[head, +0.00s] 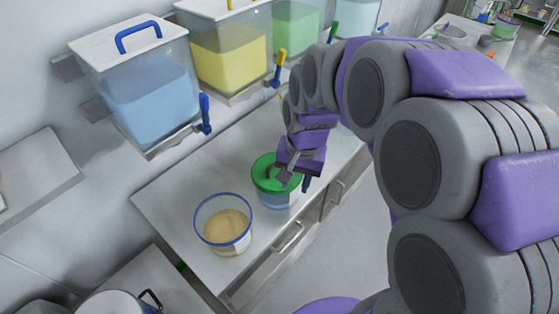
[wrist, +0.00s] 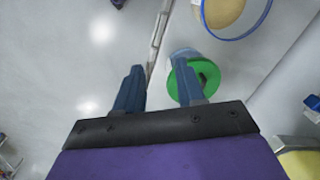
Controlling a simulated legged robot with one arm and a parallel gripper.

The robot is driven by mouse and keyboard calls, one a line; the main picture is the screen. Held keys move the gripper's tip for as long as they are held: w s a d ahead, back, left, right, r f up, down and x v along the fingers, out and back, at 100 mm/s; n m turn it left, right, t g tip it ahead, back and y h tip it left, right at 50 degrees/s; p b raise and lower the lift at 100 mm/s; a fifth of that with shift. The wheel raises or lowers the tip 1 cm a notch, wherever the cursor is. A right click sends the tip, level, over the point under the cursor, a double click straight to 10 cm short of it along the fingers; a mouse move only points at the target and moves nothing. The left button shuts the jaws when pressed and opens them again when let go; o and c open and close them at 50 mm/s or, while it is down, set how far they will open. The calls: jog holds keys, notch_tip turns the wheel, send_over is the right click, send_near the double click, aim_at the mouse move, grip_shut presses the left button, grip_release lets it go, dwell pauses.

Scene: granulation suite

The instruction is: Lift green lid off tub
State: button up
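The green lid (head: 264,182) sits on a clear tub with bluish contents (head: 276,200) on the counter. In the wrist view the lid (wrist: 208,101) lies below and partly behind the right-hand finger, and a dark grip shows on its top. My gripper (head: 296,180) is over the lid's right side in the head view. In the wrist view my gripper (wrist: 158,82) has its two blue fingers well apart with nothing between them. Whether a finger touches the lid is unclear.
An open blue-rimmed tub of tan powder (head: 224,226) stands beside the lidded tub on the counter (head: 168,190). Wall bins of blue (head: 152,105), yellow (head: 228,62) and green (head: 296,35) contents hang above. Drawer handles (head: 290,238) line the counter's front.

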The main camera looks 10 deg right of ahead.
jog(key=w+m+t+p, duration=0.1)
jog(key=w+m+p, duration=0.25)
jog(key=w, duration=1.05)
jog(key=m+b, duration=0.1)
jog(key=m, duration=0.1)
send_near(264, 172)
jog(key=shift+t, duration=0.3)
jog(key=d, duration=0.2)
jog(key=d+f, duration=0.1)
jog(key=d, duration=0.1)
jog(key=shift+d, duration=0.2)
jog(key=shift+w+d+f, duration=0.1)
jog(key=shift+d+f, duration=0.35)
jog(key=shift+d, duration=0.05)
jog(key=shift+w+d+f+b, duration=0.1)
jog(key=shift+f+b, duration=0.15)
jog(key=shift+b, duration=0.05)
jog(key=f, duration=0.1)
jog(key=a+f, duration=0.1)
jog(key=w+a+f+b, duration=0.1)
jog(key=f, duration=0.1)
jog(key=shift+w, duration=0.1)
jog(key=shift+d, duration=0.55)
jog(key=c, duration=0.5)
jog(key=shift+c, duration=0.9)
jog(key=shift+a, duration=0.35)
grip_shut()
